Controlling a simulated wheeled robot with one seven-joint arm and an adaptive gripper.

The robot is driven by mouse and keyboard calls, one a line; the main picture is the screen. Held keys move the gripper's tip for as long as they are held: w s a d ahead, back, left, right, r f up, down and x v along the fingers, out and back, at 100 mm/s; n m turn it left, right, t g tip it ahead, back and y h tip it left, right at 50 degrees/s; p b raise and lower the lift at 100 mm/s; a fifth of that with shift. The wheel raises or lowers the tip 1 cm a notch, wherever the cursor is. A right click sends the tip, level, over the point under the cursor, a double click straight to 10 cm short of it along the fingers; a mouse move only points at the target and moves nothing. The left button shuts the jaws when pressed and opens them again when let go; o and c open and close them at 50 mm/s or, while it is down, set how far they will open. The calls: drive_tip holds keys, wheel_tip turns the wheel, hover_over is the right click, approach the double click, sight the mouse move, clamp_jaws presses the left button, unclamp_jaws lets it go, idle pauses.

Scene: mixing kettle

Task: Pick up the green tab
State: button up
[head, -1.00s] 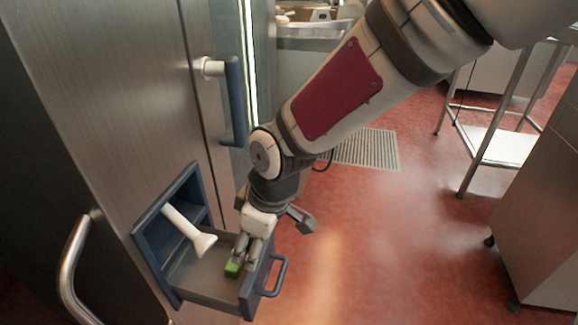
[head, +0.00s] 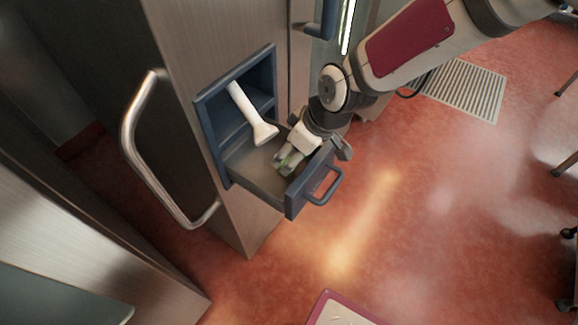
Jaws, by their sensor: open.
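The green tab (head: 291,159) is in the open blue-grey drawer (head: 258,182), near the drawer's front. Only a small part of it shows; my gripper hides the rest. My gripper (head: 284,166) reaches down into the drawer from the upper right, with its fingers at the tab. The jaws are open. Whether a finger touches the tab cannot be told.
A white tube with a flared end (head: 250,112) slants down over the drawer from its recess. The drawer front carries a handle (head: 323,186). A metal door handle (head: 150,150) curves at the left.

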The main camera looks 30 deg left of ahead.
drive_tip(key=x, duration=0.1)
drive_tip(key=b+x, duration=0.1)
drive_tip(key=x, duration=0.1)
drive_tip(key=b+x, duration=0.1)
drive_tip(key=shift+w+d+f, duration=0.25)
drive_tip(key=shift+d+f, duration=0.05)
drive_tip(key=shift+d, duration=0.05)
drive_tip(key=shift+a+f, duration=0.2)
drive_tip(key=shift+f, duration=0.2)
drive_tip(key=shift+c, duration=0.3)
drive_tip(key=c, duration=1.1)
